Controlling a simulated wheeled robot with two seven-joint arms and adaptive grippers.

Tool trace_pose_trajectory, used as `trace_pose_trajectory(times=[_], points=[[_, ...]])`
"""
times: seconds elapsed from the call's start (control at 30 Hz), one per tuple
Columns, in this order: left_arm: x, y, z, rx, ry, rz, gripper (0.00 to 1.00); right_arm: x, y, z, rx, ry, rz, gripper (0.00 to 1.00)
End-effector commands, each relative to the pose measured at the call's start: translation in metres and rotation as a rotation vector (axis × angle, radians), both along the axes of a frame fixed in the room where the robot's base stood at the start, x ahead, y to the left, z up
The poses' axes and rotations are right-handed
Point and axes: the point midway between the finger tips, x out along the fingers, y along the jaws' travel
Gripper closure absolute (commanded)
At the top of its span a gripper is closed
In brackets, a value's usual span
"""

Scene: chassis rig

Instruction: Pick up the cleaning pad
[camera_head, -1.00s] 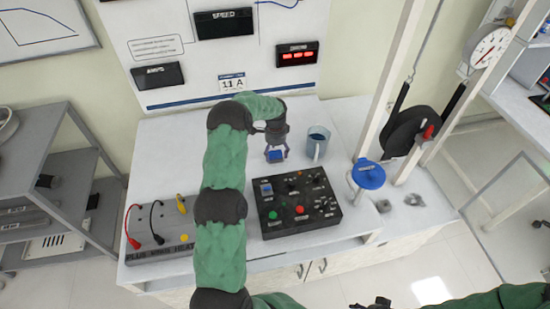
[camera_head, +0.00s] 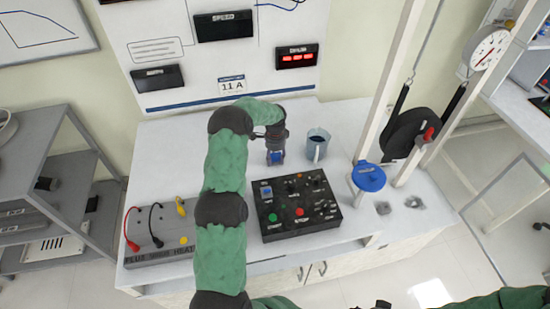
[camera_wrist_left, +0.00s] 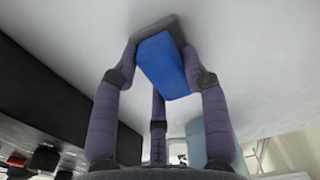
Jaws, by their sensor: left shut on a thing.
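The cleaning pad (camera_head: 277,158) is a small blue block with a dark grey side, near the back of the white bench. In the left wrist view the pad (camera_wrist_left: 164,68) sits between the fingertips, tilted in the picture. My left gripper (camera_head: 275,152) points down over the bench and is shut on the pad; its purple-grey fingers (camera_wrist_left: 163,62) touch the pad's sides. I cannot tell whether the pad is clear of the bench top. My right gripper is out of view.
A blue-grey mug (camera_head: 317,147) stands close to the right of the gripper. A black control box (camera_head: 296,204) lies in front, with a grey lead box (camera_head: 160,230) to the left. A blue disc (camera_head: 369,177) and rig posts stand to the right. The panel (camera_head: 225,85) rises behind.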

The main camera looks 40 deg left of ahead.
Motion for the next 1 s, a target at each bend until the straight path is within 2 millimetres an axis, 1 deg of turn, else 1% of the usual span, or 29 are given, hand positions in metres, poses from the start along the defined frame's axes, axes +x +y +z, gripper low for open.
trace_pose_trajectory(times=[0.17,0.33,0.47,0.63,0.7,0.8,1.0], points=[[0.001,0.0,0.011,0.001,-0.002,0.0,0.88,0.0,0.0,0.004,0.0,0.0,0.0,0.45],[0.001,0.001,0.036,0.002,-0.004,0.0,0.88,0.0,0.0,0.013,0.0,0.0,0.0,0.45],[-0.003,-0.021,0.06,0.002,-0.003,-0.004,0.88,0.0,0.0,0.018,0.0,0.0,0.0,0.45],[-0.01,-0.051,0.097,0.001,-0.003,-0.003,0.88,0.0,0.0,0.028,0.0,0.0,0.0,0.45],[-0.014,-0.069,0.103,-0.001,-0.001,-0.004,0.88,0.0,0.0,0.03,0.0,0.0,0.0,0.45],[-0.019,-0.091,0.111,0.0,-0.001,-0.005,0.88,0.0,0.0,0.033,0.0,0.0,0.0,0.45],[-0.026,-0.121,0.124,0.001,-0.001,-0.003,0.88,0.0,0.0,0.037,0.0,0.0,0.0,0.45]])
